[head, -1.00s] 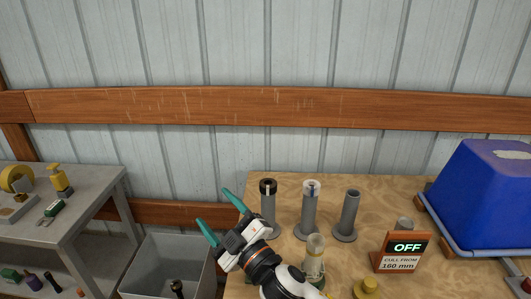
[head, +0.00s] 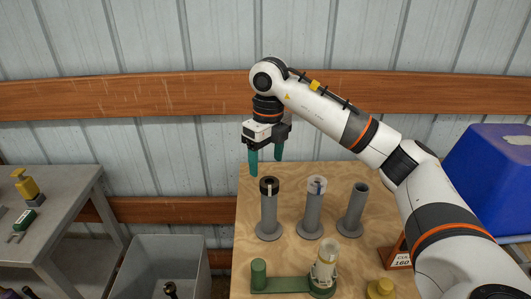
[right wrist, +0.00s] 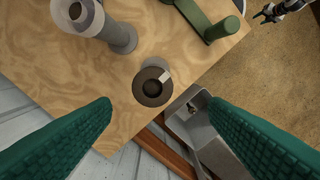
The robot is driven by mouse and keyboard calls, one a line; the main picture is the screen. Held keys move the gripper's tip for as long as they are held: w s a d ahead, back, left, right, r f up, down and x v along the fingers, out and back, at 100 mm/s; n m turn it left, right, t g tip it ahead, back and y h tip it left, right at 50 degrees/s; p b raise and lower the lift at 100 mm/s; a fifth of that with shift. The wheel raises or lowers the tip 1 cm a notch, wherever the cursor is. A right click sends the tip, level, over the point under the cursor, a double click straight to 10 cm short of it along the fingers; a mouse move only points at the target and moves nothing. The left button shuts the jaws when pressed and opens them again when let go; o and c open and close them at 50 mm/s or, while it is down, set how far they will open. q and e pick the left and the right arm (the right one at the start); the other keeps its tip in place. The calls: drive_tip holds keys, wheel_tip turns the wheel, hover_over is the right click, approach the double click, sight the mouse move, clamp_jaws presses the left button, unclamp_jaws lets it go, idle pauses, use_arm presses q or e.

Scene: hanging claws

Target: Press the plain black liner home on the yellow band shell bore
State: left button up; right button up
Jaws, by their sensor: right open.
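A black ring-shaped liner (head: 269,186) with a pale mark sits on top of the left grey post (head: 268,215). It also shows in the right wrist view (right wrist: 147,95). My right gripper (head: 265,163) is open and empty, fingers pointing down, above and slightly behind the left post. The black liner shows beyond and between its fingertips, apart from them. My left gripper (right wrist: 272,12) shows small at the right wrist view's corner; its jaw state is unclear.
The middle post (head: 312,215) carries a whitish liner (head: 316,184); the right post (head: 353,212) is bare. A grey bin (head: 153,265) stands left of the wooden table. A yellow knob-like part (head: 380,288), a sign (head: 396,256) and a blue bin (head: 490,180) are right.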

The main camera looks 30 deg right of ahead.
sight(269, 193)
drive_tip(key=shift+s+d+r, duration=0.1)
drive_tip(key=shift+d, duration=0.35)
drive_tip(key=shift+f, duration=0.35)
wheel_tip(269, 193, down, 11)
drive_tip(key=shift+f+p, duration=0.1)
drive_tip(key=shift+p, duration=0.95)
drive_tip(key=shift+c, duration=0.6)
drive_tip(key=c, duration=0.9)
drive_tip(key=o, duration=1)
